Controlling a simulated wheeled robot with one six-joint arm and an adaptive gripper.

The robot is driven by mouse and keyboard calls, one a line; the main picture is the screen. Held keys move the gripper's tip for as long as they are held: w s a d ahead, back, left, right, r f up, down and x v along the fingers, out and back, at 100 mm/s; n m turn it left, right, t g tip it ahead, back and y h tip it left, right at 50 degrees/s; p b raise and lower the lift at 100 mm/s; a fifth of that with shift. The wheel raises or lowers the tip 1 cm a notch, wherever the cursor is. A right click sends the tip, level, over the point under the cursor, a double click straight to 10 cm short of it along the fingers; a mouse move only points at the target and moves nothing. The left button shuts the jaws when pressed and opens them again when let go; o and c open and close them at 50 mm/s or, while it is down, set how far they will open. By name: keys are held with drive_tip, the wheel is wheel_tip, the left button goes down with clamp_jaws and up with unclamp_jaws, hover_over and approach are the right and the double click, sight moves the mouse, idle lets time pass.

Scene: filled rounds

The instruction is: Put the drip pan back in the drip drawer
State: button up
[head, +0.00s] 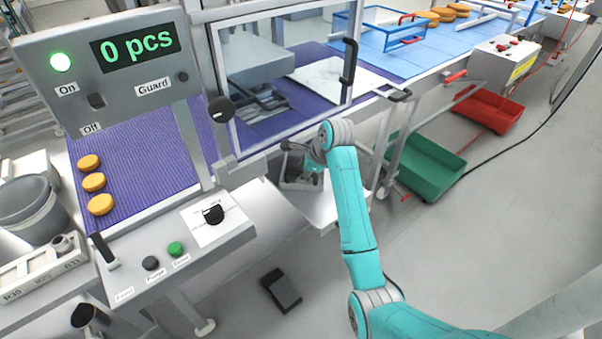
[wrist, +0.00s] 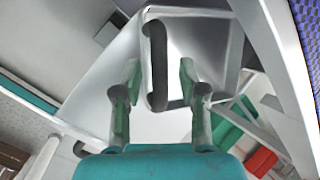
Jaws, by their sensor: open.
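A pale metal pan, which looks like the drip pan (wrist: 205,40), fills the upper middle of the wrist view. A dark upright handle (wrist: 155,65) stands at its left side, between my gripper's fingers. My gripper (wrist: 160,82) is open, one finger on each side of the handle, with gaps visible. In the head view my gripper (head: 312,170) is low under the machine front, partly hidden by my arm. A pale tray-like surface, seemingly the drip drawer (head: 322,212), juts out below it. Whether the pan rests in the drawer cannot be told.
A green crate (head: 430,165) and a red crate (head: 490,108) stand on the floor to the right. A purple belt (head: 130,160) carries several round cakes. A black foot pedal (head: 281,290) lies on the floor. The floor in front is otherwise mostly clear.

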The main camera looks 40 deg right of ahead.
drive_tip(key=v, duration=1)
drive_tip(key=s+a+f+n, duration=0.1)
drive_tip(key=a+f, duration=0.1)
drive_tip(key=f, duration=0.2)
drive_tip(key=s+a+f+n+t, duration=0.1)
drive_tip(key=s+a+f+n, duration=0.1)
drive_tip(key=f, duration=0.3)
drive_tip(key=s+a+f+n, duration=0.1)
drive_tip(key=a+f, duration=0.3)
drive_tip(key=shift+s+f+t+h, duration=0.2)
drive_tip(key=shift+f+t+h, duration=0.1)
drive_tip(key=shift+t, duration=0.1)
drive_tip(key=s+a+f+n+t, duration=0.1)
drive_tip(key=s+a+f+n, duration=0.25)
drive_tip(key=s, duration=0.35)
drive_tip(key=s+a+f+n+t+h, duration=0.1)
drive_tip(key=s+a+f+n, duration=0.1)
drive_tip(key=s+a+n, duration=0.3)
drive_tip(key=s+a+f+n+t, duration=0.1)
drive_tip(key=s+a+f, duration=0.15)
drive_tip(key=s, duration=0.55)
drive_tip(key=s+a+r+n+t, duration=0.2)
drive_tip(key=s+r+n, duration=0.4)
drive_tip(key=s, duration=0.4)
drive_tip(key=s+a+r+n+t, duration=0.2)
drive_tip(key=s+r+n, duration=0.4)
drive_tip(key=s, duration=0.5)
wheel_tip(320, 180, up, 2)
drive_tip(key=shift+a+r+y, duration=0.1)
drive_tip(key=shift+a+y, duration=0.2)
